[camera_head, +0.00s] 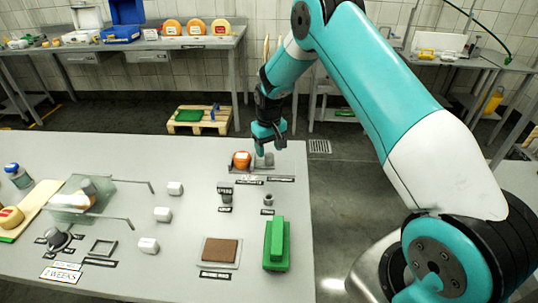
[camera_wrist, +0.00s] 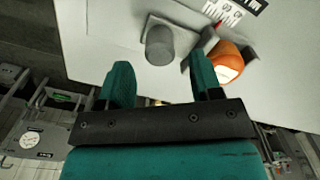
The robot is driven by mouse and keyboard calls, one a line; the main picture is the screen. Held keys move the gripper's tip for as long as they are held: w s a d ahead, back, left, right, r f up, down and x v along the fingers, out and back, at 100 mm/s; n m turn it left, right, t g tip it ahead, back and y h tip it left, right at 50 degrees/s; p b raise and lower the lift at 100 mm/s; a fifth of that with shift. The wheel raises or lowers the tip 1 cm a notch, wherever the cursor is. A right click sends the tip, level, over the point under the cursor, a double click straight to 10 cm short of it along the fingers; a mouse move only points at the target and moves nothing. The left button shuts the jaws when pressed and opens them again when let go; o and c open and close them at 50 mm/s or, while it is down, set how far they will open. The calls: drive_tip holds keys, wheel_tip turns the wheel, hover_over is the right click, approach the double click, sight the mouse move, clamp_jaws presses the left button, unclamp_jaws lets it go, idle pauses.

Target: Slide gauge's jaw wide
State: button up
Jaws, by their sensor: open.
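The gauge shows at the far right corner of the table in the head view, with a grey base plate and a dark scale strip (camera_wrist: 238,8) with white markings. An orange cheese wheel (camera_head: 241,160) stands at the gauge; it also shows in the wrist view (camera_wrist: 229,64), against a grey upright piece. The jaw's grey round knob (camera_wrist: 160,45) stands to the left of the cheese in the wrist view. My gripper (camera_head: 269,146) is above the gauge, pointing down. In the wrist view my gripper (camera_wrist: 160,78) is open and empty, its fingertips either side of the knob, apparently short of it.
The table (camera_head: 330,190) edge is close beside the gauge. A pallet (camera_head: 200,120) stands on the floor behind.

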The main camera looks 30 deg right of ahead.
sight(269, 154)
drive_tip(key=shift+f+p, duration=0.35)
drive_tip(key=shift+f, duration=1.85)
drive_tip(key=shift+c, duration=0.4)
